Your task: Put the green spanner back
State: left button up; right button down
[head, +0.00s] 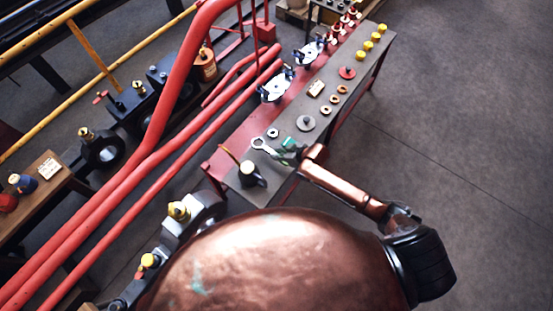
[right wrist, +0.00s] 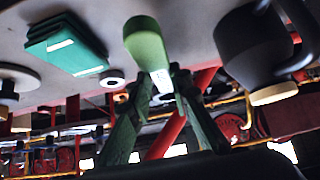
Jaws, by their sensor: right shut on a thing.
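The green spanner (head: 261,145) shows its silver ring end over the near part of the grey bench (head: 341,95) in the head view. My right gripper (head: 289,157) comes in from the right and is at the spanner's other end. In the right wrist view, a green handle (right wrist: 146,42) with a silver part is between the fingertips of my right gripper (right wrist: 161,84), which is shut on it. The fingers and arm hide part of the spanner. I cannot tell whether it touches the bench. My left gripper is not in view.
A black can (head: 251,174) stands at the bench's near end. Washers, a grey disc (head: 306,123) and yellow-capped parts lie farther along. Red pipes (head: 150,160) run left of the bench.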

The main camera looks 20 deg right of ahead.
aim_at(277, 162)
jog(key=shift+w+f+b, duration=0.1)
jog(key=shift+f+b, duration=0.4)
jog(key=shift+f, duration=2)
jog(key=c, duration=1.8)
grip_release()
jog(key=shift+o, duration=0.2)
jog(key=p+v, duration=0.2)
jog(key=v, duration=1)
jog(key=shift+p, duration=0.35)
jog(key=shift+f, duration=0.15)
